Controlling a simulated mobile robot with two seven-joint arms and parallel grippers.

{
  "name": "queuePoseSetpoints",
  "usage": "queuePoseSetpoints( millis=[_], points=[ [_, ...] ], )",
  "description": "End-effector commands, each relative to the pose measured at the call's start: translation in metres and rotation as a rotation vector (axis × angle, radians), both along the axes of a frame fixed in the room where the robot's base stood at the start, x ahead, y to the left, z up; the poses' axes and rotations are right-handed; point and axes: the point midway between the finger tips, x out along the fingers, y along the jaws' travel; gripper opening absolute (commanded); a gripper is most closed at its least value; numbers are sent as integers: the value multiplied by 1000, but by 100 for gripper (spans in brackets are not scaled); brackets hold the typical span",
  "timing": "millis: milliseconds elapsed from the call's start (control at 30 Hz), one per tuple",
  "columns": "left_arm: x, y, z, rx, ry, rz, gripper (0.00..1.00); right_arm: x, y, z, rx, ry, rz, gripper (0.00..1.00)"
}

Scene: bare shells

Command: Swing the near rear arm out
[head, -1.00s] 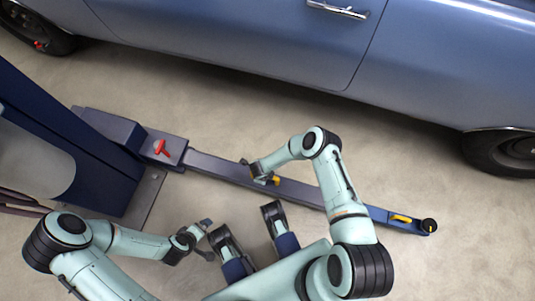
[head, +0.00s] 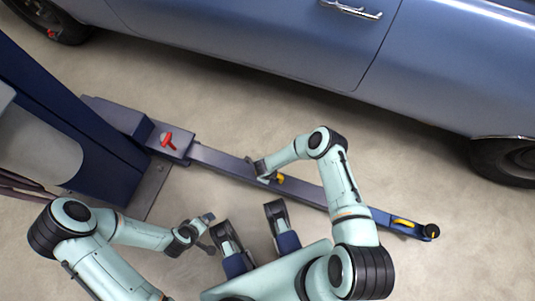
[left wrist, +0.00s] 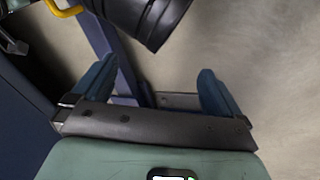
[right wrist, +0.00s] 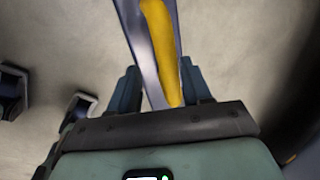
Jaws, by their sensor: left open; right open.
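The lift's near arm (head: 310,190) is a long grey beam. It runs from the blue post base on the left to a blue end section (head: 380,217) with a round black pad (head: 431,231). A yellow handle (head: 281,178) sits midway along it; a yellow bar in the right wrist view (right wrist: 161,50) appears to be this handle. My right gripper (head: 262,172) is open at the handle, which shows between its fingers in the right wrist view; contact cannot be told. My left gripper (head: 209,232) is open and empty, in front of the beam.
The blue lift post (head: 60,125) stands at left, with a red knob (head: 168,140) on the arm's housing. A blue car (head: 260,60) fills the back, close beyond the beam. A second yellow handle (head: 404,222) is near the pad. Bare floor lies at right front.

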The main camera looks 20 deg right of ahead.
Motion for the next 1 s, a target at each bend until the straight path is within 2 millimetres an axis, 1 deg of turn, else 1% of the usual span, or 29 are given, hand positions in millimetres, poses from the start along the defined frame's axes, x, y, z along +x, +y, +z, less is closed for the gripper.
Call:
queuePoseSetpoints(
  millis=[67,167,267,400,600,700,800,1000],
  points=[
    [-2,-1,3,-3,5,-3,100,0,0,5,-1,-1,1,48],
    [-9,-5,9,-12,23,-11,100,-1,2,19,-2,-2,3,48],
    [-22,-12,19,-29,56,-24,100,-4,4,41,-2,-3,2,48],
    [-40,-21,33,-53,106,-45,100,-8,9,73,-1,-3,4,48],
    [-61,-30,48,-78,161,-67,100,-15,15,111,1,-1,2,48],
    [-67,-33,52,-86,177,-73,100,-17,17,122,2,0,2,48],
    [-71,-35,55,-91,188,-78,100,-18,18,129,1,0,0,48],
    [-73,-35,55,-93,194,-79,100,-19,18,131,1,1,0,48]
  ],
)
